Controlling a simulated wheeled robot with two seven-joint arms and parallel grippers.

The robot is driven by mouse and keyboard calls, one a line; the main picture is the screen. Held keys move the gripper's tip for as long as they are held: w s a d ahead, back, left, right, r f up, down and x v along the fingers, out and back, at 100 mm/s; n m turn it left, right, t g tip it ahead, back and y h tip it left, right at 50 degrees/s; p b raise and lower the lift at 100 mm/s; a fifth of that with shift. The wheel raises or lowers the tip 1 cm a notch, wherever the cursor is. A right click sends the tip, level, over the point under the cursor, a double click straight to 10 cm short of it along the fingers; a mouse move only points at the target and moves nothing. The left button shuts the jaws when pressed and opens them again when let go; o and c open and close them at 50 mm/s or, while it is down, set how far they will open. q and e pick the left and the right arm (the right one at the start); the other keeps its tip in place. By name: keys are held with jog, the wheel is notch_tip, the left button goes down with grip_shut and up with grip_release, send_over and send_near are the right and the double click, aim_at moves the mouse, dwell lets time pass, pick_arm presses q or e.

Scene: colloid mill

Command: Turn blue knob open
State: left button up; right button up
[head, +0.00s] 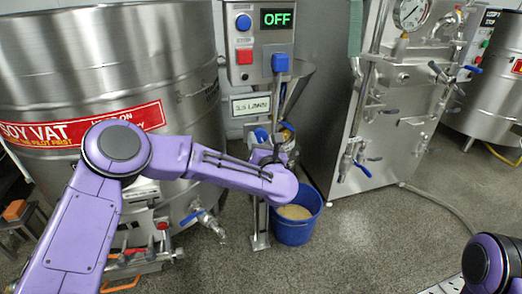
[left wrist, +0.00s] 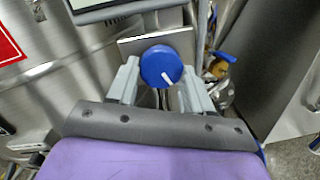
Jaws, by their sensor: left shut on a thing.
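The blue knob (left wrist: 161,64) is round with a white mark pointing to the lower right in the left wrist view. My left gripper (left wrist: 161,84) has one finger on each side of it and is shut on it. My right gripper is out of view.
A control box (head: 259,45) reading OFF stands above, with a red button and blue switches. A blue bucket (head: 292,230) stands on the floor below. The steel soy vat (head: 100,60) is at left; a steel cabinet (head: 345,130) with valves is at right.

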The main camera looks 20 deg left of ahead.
pick_arm(q)
jog(key=n+b, duration=0.6)
jog(key=shift+w+d+f, duration=0.1)
jog(key=shift+d+f, duration=0.05)
jog(key=shift+f, duration=0.15)
jog(key=shift+r+n+y+b, duration=0.15)
jog(key=shift+n+y+b, duration=0.25)
jog(key=shift+n+b, duration=0.4)
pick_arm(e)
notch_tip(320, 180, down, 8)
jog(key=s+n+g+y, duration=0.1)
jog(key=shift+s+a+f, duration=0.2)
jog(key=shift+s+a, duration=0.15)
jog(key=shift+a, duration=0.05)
pick_arm(q)
jog(key=o, duration=1)
jog(key=shift+o, duration=0.2)
jog(key=shift+r, duration=0.1)
jog(key=p+v, duration=0.2)
jog(key=v, duration=0.8)
jog(key=shift+s+d+p, duration=0.15)
jog(key=shift+s+p, duration=0.1)
jog(key=shift+p, duration=0.05)
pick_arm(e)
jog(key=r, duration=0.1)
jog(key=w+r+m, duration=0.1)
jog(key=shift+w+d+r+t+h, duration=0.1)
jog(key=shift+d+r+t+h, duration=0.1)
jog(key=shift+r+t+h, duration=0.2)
